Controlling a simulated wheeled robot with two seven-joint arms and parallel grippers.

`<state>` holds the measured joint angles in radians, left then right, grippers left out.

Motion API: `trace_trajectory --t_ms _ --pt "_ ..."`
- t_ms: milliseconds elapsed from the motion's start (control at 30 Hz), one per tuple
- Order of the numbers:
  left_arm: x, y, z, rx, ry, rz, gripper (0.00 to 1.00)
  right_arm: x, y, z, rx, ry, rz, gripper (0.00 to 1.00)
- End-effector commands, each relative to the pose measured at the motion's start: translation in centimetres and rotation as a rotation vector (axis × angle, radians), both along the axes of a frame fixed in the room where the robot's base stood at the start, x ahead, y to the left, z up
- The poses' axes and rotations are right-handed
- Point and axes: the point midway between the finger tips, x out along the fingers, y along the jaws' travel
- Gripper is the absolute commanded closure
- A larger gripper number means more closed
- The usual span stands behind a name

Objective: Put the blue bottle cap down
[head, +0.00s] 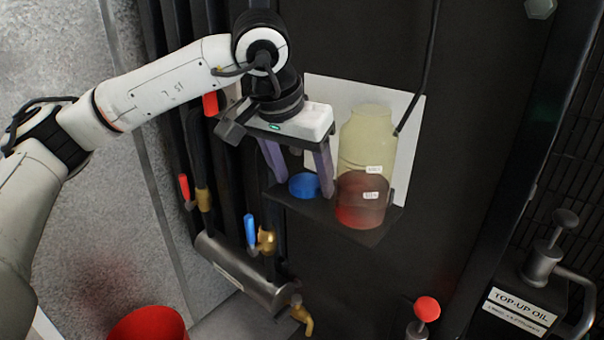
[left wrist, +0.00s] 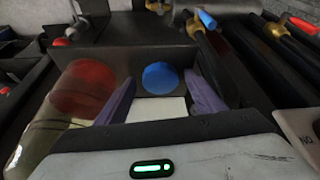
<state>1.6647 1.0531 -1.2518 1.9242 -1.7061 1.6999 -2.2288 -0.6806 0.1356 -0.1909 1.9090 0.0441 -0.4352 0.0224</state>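The blue bottle cap (head: 304,185) lies on a small dark shelf (head: 330,212), left of the bottle. In the left wrist view the cap (left wrist: 160,78) shows between the two purple fingers with a gap on each side. My left gripper (head: 300,190) points down over the shelf, its fingers spread apart on either side of the cap and apparently not touching it. The clear bottle (head: 366,150) stands upright and uncapped on the shelf, with red liquid in its lower part; it also shows in the left wrist view (left wrist: 82,88). My right gripper is in neither view.
A white panel (head: 408,125) is behind the bottle. Pipes with a red-handled valve (head: 184,188) and a blue-handled valve (head: 250,230) run left of the shelf. A red container (head: 150,325) is at the lower left. A top-up oil can (head: 520,300) is at the lower right.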

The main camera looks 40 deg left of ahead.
Motion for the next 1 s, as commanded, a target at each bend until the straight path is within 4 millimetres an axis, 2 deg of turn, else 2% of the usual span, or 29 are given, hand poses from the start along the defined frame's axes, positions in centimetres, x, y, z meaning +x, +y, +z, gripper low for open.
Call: trace_trajectory --t_ms 233,367,467,800,1000 --pt "0.0 0.0 0.1 0.000 0.000 0.001 0.38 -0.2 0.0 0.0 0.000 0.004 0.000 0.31" --pt "-0.1 0.0 0.9 0.000 -0.003 0.001 0.38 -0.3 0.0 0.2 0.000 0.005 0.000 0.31" --pt "-0.7 -0.1 2.4 -0.001 -0.004 0.001 0.38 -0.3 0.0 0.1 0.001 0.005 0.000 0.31" --pt "-3.5 -0.3 9.0 -0.001 -0.003 -0.003 0.38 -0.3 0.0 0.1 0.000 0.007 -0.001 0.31" --pt "-4.3 -0.4 11.1 0.000 -0.001 -0.001 0.38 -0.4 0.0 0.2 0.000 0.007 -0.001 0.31"
